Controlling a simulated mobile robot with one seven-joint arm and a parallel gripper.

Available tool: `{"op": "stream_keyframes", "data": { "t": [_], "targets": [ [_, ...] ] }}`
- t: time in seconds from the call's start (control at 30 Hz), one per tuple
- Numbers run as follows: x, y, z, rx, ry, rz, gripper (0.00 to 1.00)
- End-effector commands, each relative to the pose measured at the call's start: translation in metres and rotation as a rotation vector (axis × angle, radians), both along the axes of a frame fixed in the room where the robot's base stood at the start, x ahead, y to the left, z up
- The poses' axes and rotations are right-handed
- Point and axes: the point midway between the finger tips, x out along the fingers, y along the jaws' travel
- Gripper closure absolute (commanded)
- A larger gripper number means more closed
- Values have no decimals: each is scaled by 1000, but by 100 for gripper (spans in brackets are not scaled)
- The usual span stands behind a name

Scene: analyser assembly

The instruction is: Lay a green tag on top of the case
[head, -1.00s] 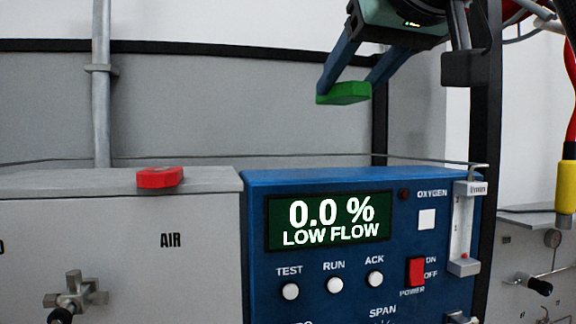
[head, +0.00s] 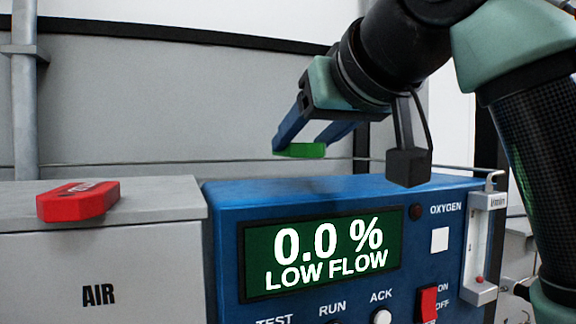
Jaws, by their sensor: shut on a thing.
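The green tag (head: 300,150) is between the fingertips of my gripper (head: 299,148), which is shut on it. The tag is held roughly level above the blue analyser case (head: 345,186), over the left part of its top. The gap between tag and case top is hard to judge; they look apart. The case front carries a lit display reading 0.0 % LOW FLOW. The case's top surface shows as a thin strip with a faint dark shadow on it.
A red tag (head: 78,200) lies on the grey AIR cabinet (head: 150,225) left of the case. A flow tube (head: 484,245) stands at the case's front right. A thin rail runs behind the case top, and a vertical pipe (head: 25,100) stands at far left.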

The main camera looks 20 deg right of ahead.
Motion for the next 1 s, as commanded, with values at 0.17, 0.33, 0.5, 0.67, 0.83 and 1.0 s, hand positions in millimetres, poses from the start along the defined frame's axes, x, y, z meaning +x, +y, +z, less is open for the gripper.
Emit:
{"op": "stream_keyframes", "data": {
  "t": [0.17, 0.33, 0.5, 0.67, 0.83, 1.0],
  "targets": [
    [0, -1, -27, 1, 1, 0, 98],
    [0, 0, -34, 0, -1, 0, 98],
    [0, 0, -34, 0, -1, 0, 98],
    [0, 0, -36, 0, 0, 0, 33],
    [0, 0, -35, 0, 0, 0, 13],
    [0, 0, -35, 0, 0, 0, 13]
  ]
}}
